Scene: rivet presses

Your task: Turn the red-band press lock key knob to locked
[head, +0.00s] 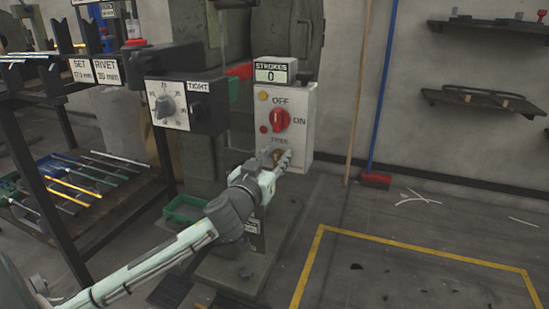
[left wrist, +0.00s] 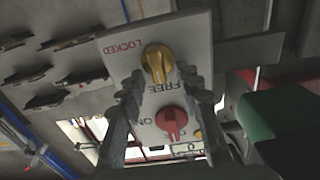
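The white panel (head: 297,100) on the press carries a gold key knob, mostly hidden by my left gripper in the head view. In the left wrist view the panel (left wrist: 185,35) appears upside down. There the gold knob (left wrist: 157,62) lies with its grip lengthwise toward the FREE label; the LOCKED label is at the upper left. My left gripper (head: 278,158) is at the lower panel, its fingers apart on either side of the knob; contact is unclear. A red band (head: 240,71) shows on the press. My right gripper is not in view.
A red OFF/ON knob (head: 279,119) sits close to the gold knob, with a STROKES counter (head: 275,71) on top. A black dial box (head: 180,103) juts out at left. The floor at right is largely clear.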

